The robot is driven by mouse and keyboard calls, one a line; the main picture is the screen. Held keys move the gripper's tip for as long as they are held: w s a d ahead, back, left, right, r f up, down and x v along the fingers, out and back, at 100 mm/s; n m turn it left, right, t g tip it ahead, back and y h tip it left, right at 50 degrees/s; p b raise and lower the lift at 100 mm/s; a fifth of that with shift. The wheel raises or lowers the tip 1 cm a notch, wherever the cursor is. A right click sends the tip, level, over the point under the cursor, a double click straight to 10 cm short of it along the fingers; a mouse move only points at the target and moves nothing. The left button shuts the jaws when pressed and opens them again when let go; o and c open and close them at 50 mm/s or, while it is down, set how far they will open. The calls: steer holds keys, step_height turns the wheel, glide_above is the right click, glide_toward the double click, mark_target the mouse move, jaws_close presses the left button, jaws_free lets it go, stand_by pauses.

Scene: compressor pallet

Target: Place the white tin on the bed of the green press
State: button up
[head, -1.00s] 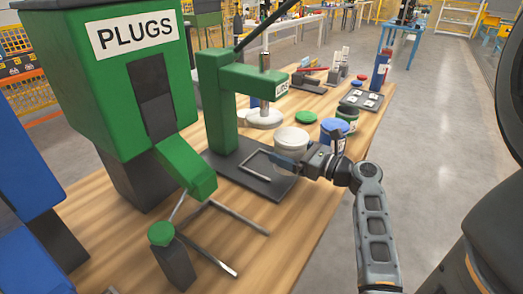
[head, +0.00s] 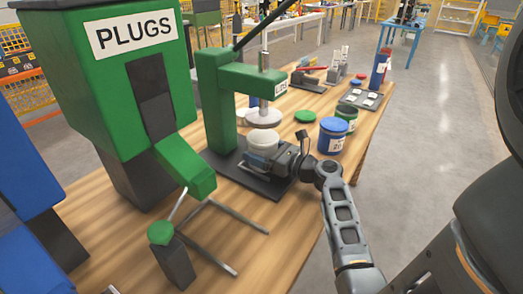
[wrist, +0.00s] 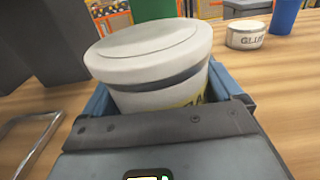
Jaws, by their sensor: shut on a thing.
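The green press (head: 216,110) stands on the wooden table, with a pale round press plate (head: 263,117) hanging from its arm. Its bed is a dark flat plate (head: 230,176) at its foot. The white tin (head: 263,139) is upright over the bed, just below the press plate. My gripper (head: 262,158) is shut on the tin from the near side. In the wrist view the tin (wrist: 150,65), with a dark band and a lid, sits between my blue fingers (wrist: 160,105). Its underside is hidden by my gripper, so I cannot tell whether it touches the bed.
A blue tin (head: 332,137) and a green tin (head: 347,118) stand right of the press. A glue tin (wrist: 245,35) shows in the wrist view.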

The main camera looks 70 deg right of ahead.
steer(key=shift+f, duration=0.1)
steer(key=o, duration=0.7)
steer(key=shift+o, duration=0.2)
steer(key=shift+r, duration=0.2)
steer(key=v, duration=1.2)
steer(key=shift+f+b, duration=0.1)
steer(key=shift+b, duration=0.2)
